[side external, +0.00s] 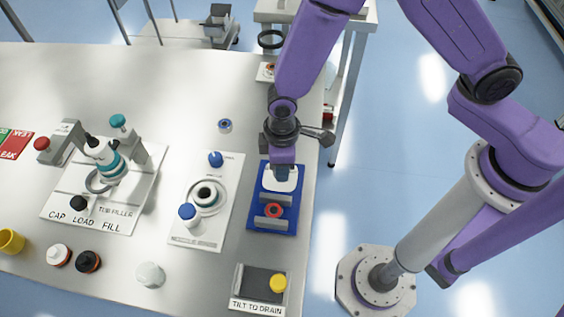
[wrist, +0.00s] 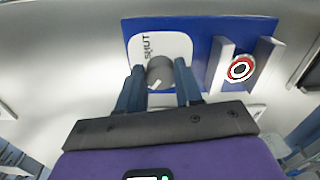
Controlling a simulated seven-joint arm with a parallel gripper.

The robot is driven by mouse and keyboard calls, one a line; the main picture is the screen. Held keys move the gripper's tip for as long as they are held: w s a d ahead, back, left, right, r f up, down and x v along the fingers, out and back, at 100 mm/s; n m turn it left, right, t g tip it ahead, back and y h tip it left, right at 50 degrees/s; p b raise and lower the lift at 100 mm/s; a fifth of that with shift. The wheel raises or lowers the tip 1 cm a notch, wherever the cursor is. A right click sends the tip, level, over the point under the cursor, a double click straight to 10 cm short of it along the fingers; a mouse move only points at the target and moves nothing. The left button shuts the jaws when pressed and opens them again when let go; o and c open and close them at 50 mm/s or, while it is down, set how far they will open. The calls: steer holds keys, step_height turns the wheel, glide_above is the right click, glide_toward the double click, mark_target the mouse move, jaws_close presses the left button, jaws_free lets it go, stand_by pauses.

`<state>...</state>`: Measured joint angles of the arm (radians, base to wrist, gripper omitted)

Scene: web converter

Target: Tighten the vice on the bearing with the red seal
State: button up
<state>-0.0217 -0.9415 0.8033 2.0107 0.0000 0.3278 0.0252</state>
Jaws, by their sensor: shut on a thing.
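The vice is a blue base (side external: 264,167) near the table's right edge, with two grey upright jaws. The bearing with the red seal (side external: 273,210) sits between the jaws; in the wrist view the bearing (wrist: 241,68) shows a red ring, white outer ring and dark centre. I cannot tell whether both jaws touch it. A grey round knob (wrist: 160,71) with a white mark stands on the white plate (wrist: 176,43) marked SHUT. My gripper (wrist: 158,84) is shut on this knob, one blue finger on each side. In the side view my gripper (side external: 283,166) hides the knob.
A loose blue-ringed bearing (side external: 225,125) lies behind the vice. A white panel (side external: 217,224) with blue knobs stands to the left, the tube filler (side external: 110,165) further left. A tilt-to-drain tray (side external: 243,280) with a yellow cap is in front.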

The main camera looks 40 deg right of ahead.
steer(key=shift+m, duration=1.1)
steer(key=o, duration=1)
steer(key=shift+o, duration=0.2)
steer(key=shift+r, duration=0.1)
step_height(320, 180, up, 17)
steer(key=shift+r, duration=0.15)
